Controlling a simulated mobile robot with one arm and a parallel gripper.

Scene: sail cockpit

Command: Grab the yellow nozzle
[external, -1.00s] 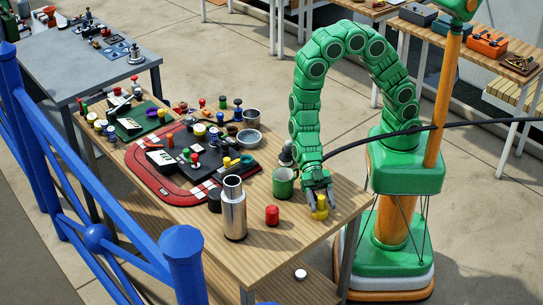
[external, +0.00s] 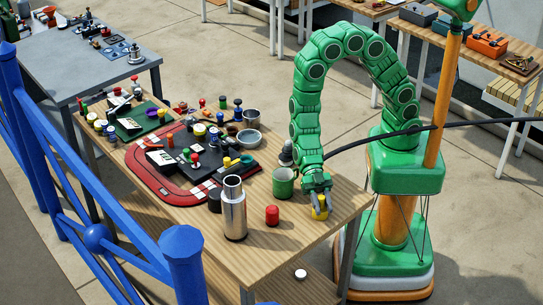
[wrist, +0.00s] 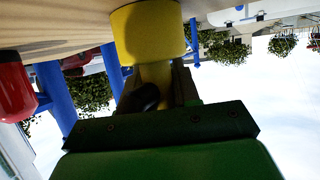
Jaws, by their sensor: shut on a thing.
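The yellow nozzle (external: 319,213) stands on the wooden table near its front right corner. My gripper (external: 319,203) reaches down onto it from above and is shut on its narrower upper part. In the wrist view, which looks upside down, the nozzle (wrist: 149,34) has a wide base against the table top, and its slimmer neck sits between the fingers of my gripper (wrist: 158,88). The fingers partly hide the neck. The base appears to touch the table.
A red capped piece (external: 272,215) stands just left of the nozzle. A green mug (external: 283,183) is behind it, and a steel bottle (external: 234,208) is farther left. The wooden table (external: 290,245) is bare in front, with its edge close on the right.

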